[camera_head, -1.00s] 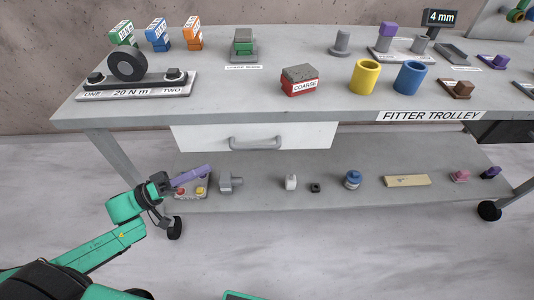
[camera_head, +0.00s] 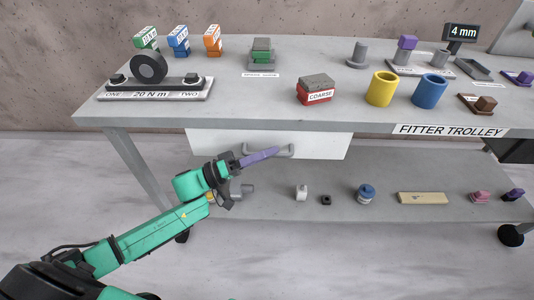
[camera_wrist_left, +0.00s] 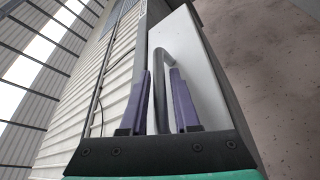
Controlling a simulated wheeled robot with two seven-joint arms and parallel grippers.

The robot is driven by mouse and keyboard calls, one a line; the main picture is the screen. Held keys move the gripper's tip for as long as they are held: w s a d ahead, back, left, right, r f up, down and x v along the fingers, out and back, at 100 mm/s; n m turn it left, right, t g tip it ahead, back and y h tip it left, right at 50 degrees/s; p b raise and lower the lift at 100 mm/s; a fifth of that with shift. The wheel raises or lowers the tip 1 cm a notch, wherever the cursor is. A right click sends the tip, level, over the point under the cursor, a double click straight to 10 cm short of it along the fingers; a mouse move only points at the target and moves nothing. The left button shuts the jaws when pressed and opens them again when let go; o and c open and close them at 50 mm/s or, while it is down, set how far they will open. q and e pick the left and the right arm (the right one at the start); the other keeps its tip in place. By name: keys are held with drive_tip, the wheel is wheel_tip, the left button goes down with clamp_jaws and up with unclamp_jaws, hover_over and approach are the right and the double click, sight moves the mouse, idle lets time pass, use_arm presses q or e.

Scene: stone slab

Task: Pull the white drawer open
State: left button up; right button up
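The white drawer (camera_head: 322,146) sits under the trolley top and looks shut. Its grey bar handle (camera_head: 284,147) is on the front, partly hidden by my left gripper (camera_head: 272,153). The purple fingers reach the handle from the left. In the left wrist view, the handle (camera_wrist_left: 164,62) lies between the two fingers of my left gripper (camera_wrist_left: 162,85). The fingers are apart, with gaps beside the bar, so the gripper is open around the handle. The drawer front (camera_wrist_left: 196,72) shows behind the fingers. My right gripper is not in view.
The trolley top (camera_head: 245,105) above holds a torque fixture (camera_head: 155,88), a red COARSE block (camera_head: 315,93), and yellow (camera_head: 381,89) and blue (camera_head: 430,91) cups. The lower shelf (camera_head: 335,175) holds several small parts. The floor in front is clear.

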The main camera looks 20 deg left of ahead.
use_arm(q)
clamp_jaws()
idle(1.3)
